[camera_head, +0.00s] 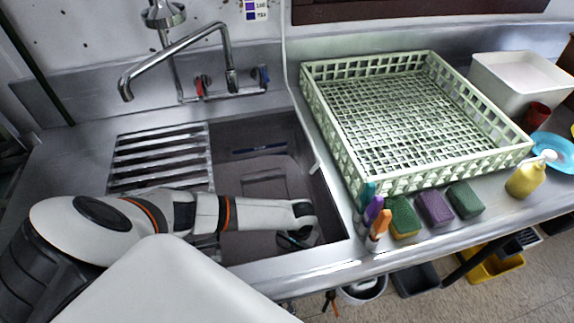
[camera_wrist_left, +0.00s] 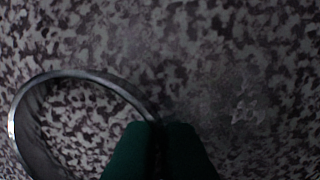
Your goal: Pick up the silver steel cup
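The silver steel cup shows in the left wrist view as a curved shiny rim (camera_wrist_left: 82,74) at the lower left, with its mouth towards the camera. In the head view it is a small dark metallic shape (camera_head: 290,241) in the sink basin, mostly hidden by my left gripper (camera_head: 302,236). My left gripper's green fingertips (camera_wrist_left: 160,135) are close together, and the cup's rim runs in between them. The gripper appears shut on the rim. The speckled sink floor lies behind the cup. My right gripper is not in view.
The sink basin (camera_head: 230,145) has steel walls around my left arm. A slatted rack (camera_head: 160,150) lies left and a faucet (camera_head: 180,45) hangs behind. A pale green crate (camera_head: 345,150), sponges (camera_head: 435,207), upright colored-handled items (camera_head: 378,225) and a yellow bottle (camera_head: 525,180) stand right.

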